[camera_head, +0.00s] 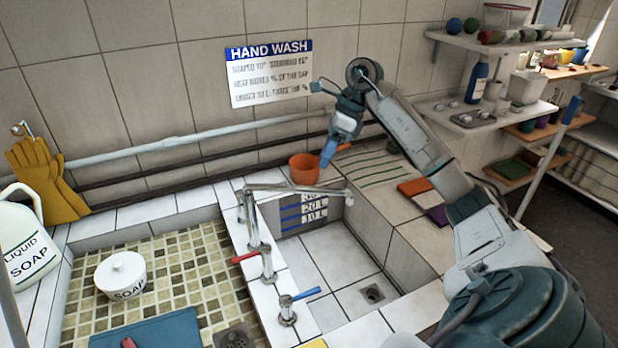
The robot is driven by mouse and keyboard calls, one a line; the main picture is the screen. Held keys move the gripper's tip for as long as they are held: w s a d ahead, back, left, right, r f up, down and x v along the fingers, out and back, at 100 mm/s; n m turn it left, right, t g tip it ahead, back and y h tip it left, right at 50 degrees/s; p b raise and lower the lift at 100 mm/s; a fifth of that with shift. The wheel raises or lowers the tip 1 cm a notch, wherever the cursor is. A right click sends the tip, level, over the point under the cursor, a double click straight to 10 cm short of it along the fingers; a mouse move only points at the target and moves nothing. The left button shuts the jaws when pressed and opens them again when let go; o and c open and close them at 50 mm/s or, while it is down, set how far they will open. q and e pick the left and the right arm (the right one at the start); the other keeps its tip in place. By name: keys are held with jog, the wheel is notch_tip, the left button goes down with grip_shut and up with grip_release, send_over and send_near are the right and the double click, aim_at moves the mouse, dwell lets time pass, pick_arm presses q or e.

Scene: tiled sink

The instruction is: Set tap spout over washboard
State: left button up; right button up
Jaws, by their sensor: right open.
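The metal tap spout (295,187) is a thin horizontal pipe from the tap column (251,222). It reaches right, over the back of the right basin. A red lever (246,257) and a blue lever (305,294) sit on the divider. A flat blue board (155,331), cut off by the bottom edge, lies in the left mosaic basin; I cannot tell if it is the washboard, as no ribs show. My right gripper (329,153) is open, pointing down above and behind the spout's free end, apart from it. My left gripper is not in view.
An orange pot (304,168) stands behind the spout, close to my right gripper. A soap crock (121,275) stands in the left basin. A soap jug (22,240) and yellow gloves (46,180) are at left. The right basin floor (325,265) is clear.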

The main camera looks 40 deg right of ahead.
jog(key=p+x, duration=0.2)
jog(key=x, duration=0.5)
jog(key=shift+w+a+f, duration=0.1)
jog(key=shift+f, duration=0.05)
jog(key=shift+a+f, duration=0.2)
jog(key=shift+f, duration=0.25)
grip_shut()
